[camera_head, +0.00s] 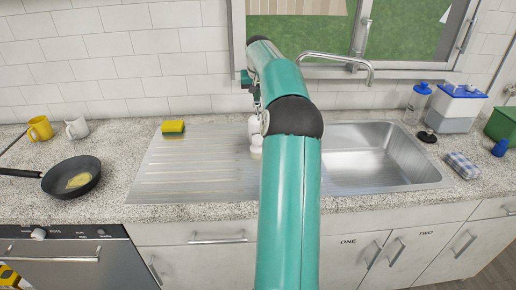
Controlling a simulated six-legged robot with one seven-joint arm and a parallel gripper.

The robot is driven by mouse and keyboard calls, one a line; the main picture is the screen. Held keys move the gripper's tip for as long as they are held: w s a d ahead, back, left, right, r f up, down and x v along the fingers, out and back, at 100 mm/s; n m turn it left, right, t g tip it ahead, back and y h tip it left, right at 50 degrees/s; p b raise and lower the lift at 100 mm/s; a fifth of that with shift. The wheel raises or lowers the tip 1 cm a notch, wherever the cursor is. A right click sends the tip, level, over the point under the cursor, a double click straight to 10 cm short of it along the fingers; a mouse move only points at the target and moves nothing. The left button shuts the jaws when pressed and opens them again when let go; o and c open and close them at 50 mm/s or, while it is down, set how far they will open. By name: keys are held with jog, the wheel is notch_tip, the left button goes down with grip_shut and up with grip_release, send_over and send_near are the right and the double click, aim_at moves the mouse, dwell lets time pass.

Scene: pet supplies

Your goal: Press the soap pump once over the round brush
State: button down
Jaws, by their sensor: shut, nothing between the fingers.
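A white upright item (253,126), which looks like the soap pump, stands on the ribbed drainboard, partly hidden behind my teal arm. A small pale round thing (256,150) sits just in front of it and may be the round brush; my arm covers part of it. My gripper (257,103) is shut and empty, pointing down close above the white item. I cannot tell whether it touches the pump.
The steel sink basin (370,160) and faucet (340,59) are to the right. A yellow sponge (173,127) lies on the drainboard. A pan (72,177) and two mugs stand left. A clear blue-capped bottle (417,103) and a white-blue container (455,108) stand right.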

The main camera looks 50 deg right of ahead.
jog(key=shift+f, duration=1)
jog(key=shift+r, duration=1.4)
jog(key=shift+r, duration=0.15)
jog(key=shift+r, duration=2.9)
